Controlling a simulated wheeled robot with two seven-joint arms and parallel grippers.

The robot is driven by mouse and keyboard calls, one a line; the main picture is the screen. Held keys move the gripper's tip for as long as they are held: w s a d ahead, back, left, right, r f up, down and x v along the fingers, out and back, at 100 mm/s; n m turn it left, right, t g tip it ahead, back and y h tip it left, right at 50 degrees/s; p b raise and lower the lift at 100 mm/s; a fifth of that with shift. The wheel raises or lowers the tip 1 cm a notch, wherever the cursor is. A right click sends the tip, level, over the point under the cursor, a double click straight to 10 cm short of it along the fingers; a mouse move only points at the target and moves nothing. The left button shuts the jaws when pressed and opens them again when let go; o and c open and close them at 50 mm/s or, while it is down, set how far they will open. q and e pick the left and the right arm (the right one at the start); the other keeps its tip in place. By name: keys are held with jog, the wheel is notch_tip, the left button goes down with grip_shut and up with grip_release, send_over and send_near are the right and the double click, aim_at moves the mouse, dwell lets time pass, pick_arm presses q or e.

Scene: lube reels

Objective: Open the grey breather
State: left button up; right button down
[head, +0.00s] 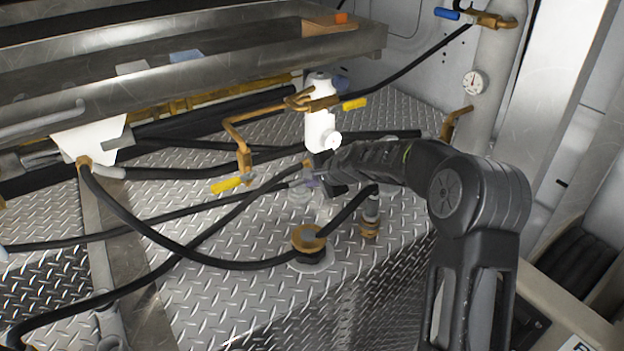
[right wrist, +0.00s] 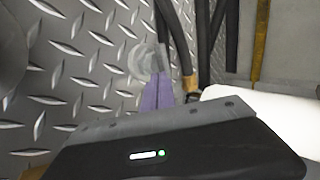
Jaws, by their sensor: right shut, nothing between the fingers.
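The grey breather appears to be a small pale grey round piece (head: 299,189) low on the diamond-plate deck, left of my right gripper in the head view. It also shows as a grey disc (right wrist: 143,60) at the fingertips in the right wrist view. My right gripper (head: 314,183) reaches in from the right, with purple fingertips (right wrist: 160,92) shut and empty. The fingertips overlap the disc's edge in view; I cannot tell whether they touch it. My left gripper is not in view.
A white cylinder (head: 319,130) with brass fittings stands just behind the gripper. Black hoses (head: 185,247) cross the deck to the left and front. A brass-ringed fitting (head: 308,238) stands nearer. A metal tray (head: 230,62) overhangs at the back.

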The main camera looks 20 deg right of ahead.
dwell(0.3)
jog(key=shift+d+n+b, duration=0.1)
jog(key=shift+n+b, duration=0.2)
jog(key=shift+b, duration=0.2)
